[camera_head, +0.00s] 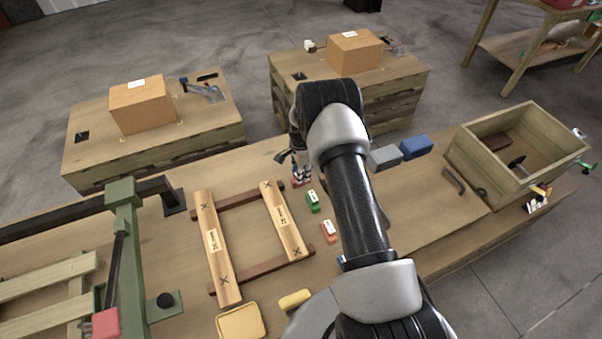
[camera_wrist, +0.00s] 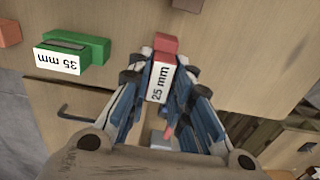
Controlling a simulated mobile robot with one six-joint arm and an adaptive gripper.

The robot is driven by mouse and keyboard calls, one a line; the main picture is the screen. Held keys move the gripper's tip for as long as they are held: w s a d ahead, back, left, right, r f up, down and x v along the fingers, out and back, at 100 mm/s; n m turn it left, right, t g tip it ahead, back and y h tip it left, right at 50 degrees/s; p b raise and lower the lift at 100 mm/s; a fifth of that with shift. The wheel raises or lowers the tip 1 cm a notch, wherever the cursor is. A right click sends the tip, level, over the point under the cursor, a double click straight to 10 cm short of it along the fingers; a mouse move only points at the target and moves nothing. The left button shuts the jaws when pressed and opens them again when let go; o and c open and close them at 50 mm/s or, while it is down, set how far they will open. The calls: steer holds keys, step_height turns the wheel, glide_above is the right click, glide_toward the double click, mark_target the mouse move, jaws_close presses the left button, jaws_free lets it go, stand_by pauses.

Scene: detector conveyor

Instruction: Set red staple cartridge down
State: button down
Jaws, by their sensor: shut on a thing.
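The red staple cartridge (camera_wrist: 165,45) with a white "25 mm" label sits between the fingers of my gripper (camera_wrist: 165,100) in the wrist view. My gripper is shut on it; the fingers press on both sides and the red end sticks out past them. In the head view my gripper (camera_head: 298,172) is low over the bench, left of my arm, with a bit of red at its tips. I cannot tell whether the cartridge touches the bench top. A green cartridge (camera_wrist: 85,48) labelled "35 mm" lies to the left; it also shows in the head view (camera_head: 313,201).
An orange-red cartridge (camera_head: 328,232) lies nearer than the green one. A wooden frame (camera_head: 222,252) lies left of them. Grey (camera_head: 384,158) and blue (camera_head: 416,146) blocks and an open wooden crate (camera_head: 470,150) stand to the right.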

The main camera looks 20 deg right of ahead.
steer(key=shift+f, duration=0.2)
steer(key=c, duration=1.4)
jaws_free()
steer(key=shift+c, duration=0.2)
steer(key=shift+r, duration=0.1)
